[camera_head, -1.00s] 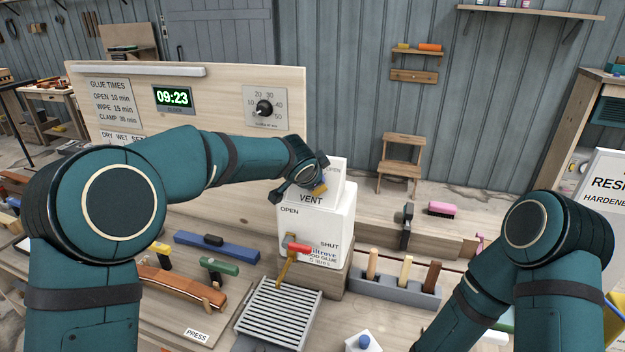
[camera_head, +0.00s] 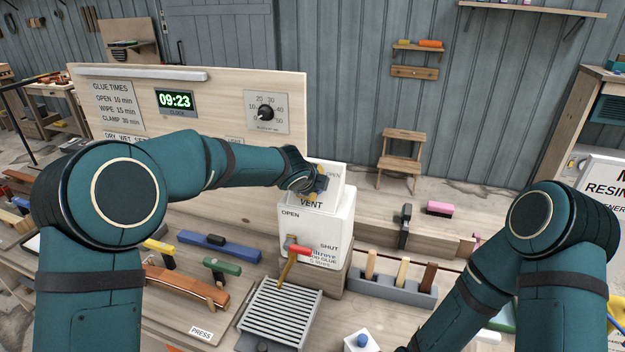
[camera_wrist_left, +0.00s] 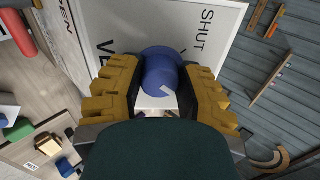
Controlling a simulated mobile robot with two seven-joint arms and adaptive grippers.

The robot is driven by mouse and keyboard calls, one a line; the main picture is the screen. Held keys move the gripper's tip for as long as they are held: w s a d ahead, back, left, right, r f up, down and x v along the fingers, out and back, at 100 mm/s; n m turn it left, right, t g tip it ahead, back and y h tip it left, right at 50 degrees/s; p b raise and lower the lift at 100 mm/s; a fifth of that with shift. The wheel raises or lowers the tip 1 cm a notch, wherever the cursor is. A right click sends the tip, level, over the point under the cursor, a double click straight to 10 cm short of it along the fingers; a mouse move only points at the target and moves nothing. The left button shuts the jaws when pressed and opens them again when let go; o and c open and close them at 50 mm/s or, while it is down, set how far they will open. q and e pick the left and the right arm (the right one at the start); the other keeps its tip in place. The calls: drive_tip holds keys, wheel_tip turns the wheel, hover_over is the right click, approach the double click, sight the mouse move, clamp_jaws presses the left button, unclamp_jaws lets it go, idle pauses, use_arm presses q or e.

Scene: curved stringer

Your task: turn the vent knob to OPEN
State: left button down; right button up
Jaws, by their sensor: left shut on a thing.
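The vent knob (camera_wrist_left: 160,75) is blue and round with a white mark, seen in the left wrist view. It sits on the white glue container (camera_head: 318,225), by a panel lettered VENT in the head view and SHUT in the wrist view. My left gripper (camera_wrist_left: 163,88) is shut on the knob, with a yellow ridged finger on each side. In the head view my left gripper (camera_head: 318,190) is at the top of the container and hides the knob. My right arm is at the lower right; its gripper is out of view.
A red-handled tap (camera_head: 296,250) on the container front stands above a slatted grey tray (camera_head: 280,312). A tool rack (camera_head: 395,287) is to the right. The clock board (camera_head: 215,95) stands behind my left arm.

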use_arm(q)
drive_tip(key=shift+f+m, duration=0.2)
drive_tip(key=shift+m, duration=0.4)
use_arm(e)
drive_tip(key=shift+r, duration=0.25)
use_arm(q)
drive_tip(key=shift+a, duration=0.1)
drive_tip(key=c, duration=0.7)
unclamp_jaws()
drive_tip(key=shift+o, duration=0.9)
drive_tip(key=shift+r, duration=0.1)
drive_tip(key=shift+s+a+r, duration=0.1)
drive_tip(key=shift+s+r, duration=0.25)
drive_tip(key=shift+r, duration=0.15)
drive_tip(key=v, duration=1)
drive_tip(key=shift+s+a+r, duration=0.2)
drive_tip(key=shift+s, duration=0.1)
